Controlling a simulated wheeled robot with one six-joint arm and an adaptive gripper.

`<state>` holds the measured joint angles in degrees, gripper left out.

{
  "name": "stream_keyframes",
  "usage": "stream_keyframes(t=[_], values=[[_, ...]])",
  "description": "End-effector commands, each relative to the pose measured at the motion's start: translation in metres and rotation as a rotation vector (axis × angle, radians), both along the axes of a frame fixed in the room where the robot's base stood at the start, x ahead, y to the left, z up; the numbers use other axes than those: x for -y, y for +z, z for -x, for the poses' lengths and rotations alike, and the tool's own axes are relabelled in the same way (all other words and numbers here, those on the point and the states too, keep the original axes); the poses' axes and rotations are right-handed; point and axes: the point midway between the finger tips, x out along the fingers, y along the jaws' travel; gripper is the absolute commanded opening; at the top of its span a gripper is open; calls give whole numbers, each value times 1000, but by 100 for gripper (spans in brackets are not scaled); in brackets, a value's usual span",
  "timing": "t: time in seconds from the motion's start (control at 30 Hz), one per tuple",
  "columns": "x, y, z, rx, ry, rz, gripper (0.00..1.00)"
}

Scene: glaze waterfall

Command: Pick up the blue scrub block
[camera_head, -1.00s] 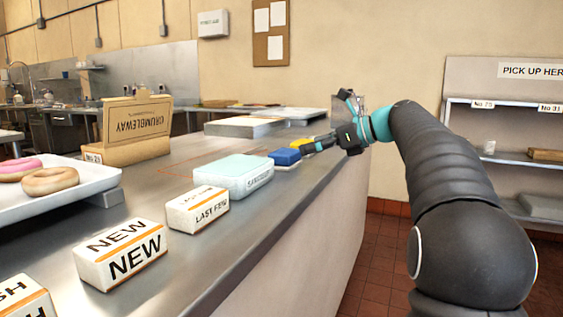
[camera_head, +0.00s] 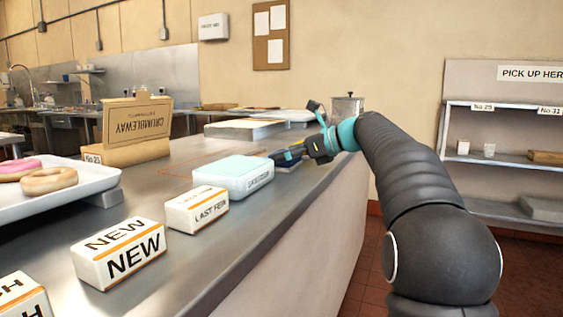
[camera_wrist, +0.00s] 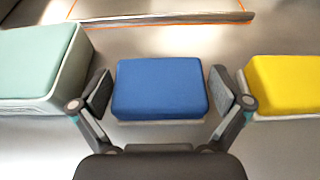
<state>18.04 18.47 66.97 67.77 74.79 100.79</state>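The blue scrub block (camera_wrist: 160,88) lies on the metal counter, centred in the wrist view. My gripper (camera_wrist: 160,92) is open, with one finger pad at the left of the block and one at the right. A narrow gap shows at the left; the right pad is very close to the block, and I cannot tell if it touches. In the head view my gripper (camera_head: 291,155) is low over the counter and hides most of the block.
A pale green sanitiser box (camera_head: 237,177) stands close on the left, and it shows in the wrist view (camera_wrist: 38,65). A yellow block (camera_wrist: 284,84) lies close on the right. LAST FEW (camera_head: 197,209) and NEW (camera_head: 118,252) signs stand nearer along the counter (camera_head: 262,225).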

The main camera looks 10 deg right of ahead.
Motion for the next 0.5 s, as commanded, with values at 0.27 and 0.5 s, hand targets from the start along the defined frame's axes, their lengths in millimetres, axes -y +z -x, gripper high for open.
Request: stream_keyframes(t=[0.27, 0.5], values=[[0, 0, 0, 0, 0, 0, 54], [0, 1, 0, 0, 1, 0, 54]])
